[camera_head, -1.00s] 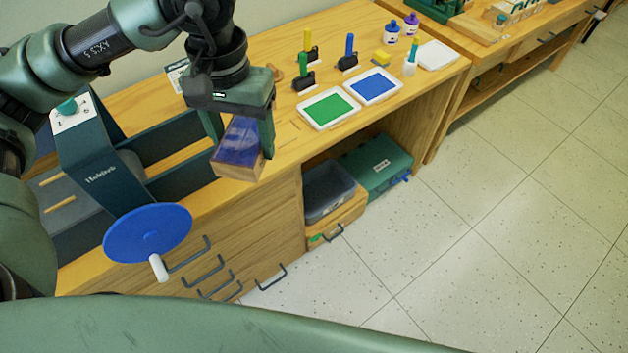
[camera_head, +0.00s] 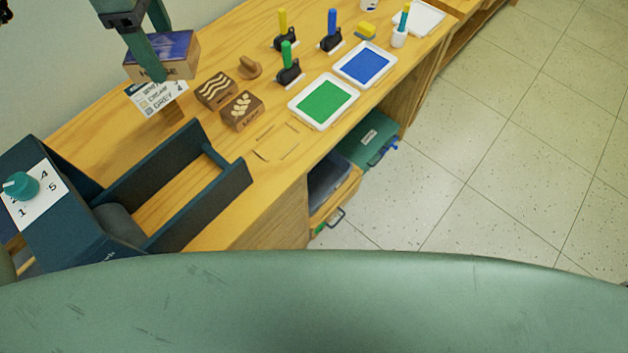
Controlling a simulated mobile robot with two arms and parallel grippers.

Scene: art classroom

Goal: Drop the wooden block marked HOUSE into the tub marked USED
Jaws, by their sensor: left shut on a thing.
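My left gripper (camera_head: 152,42) is at the upper left in the head view, shut on a wooden block (camera_head: 180,69) with a blue-purple upper face. Lettering on its front side is partly hidden by a finger; it ends like "USE" or "SE", fitting HOUSE. The block is held above the back of the bench, in front of a small card. A grey tub (camera_head: 328,182) sits low under the bench top, partly hidden by the bench edge; I cannot read any marking on it. My right gripper is not in view.
Two carved blocks (camera_head: 241,111) lie on the bench (camera_head: 281,175), near green (camera_head: 324,101) and blue (camera_head: 364,64) ink trays and upright-handled rollers (camera_head: 288,66). A dark press (camera_head: 172,192) stands left. A green case (camera_head: 368,143) is beside the tub. The floor at right is clear.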

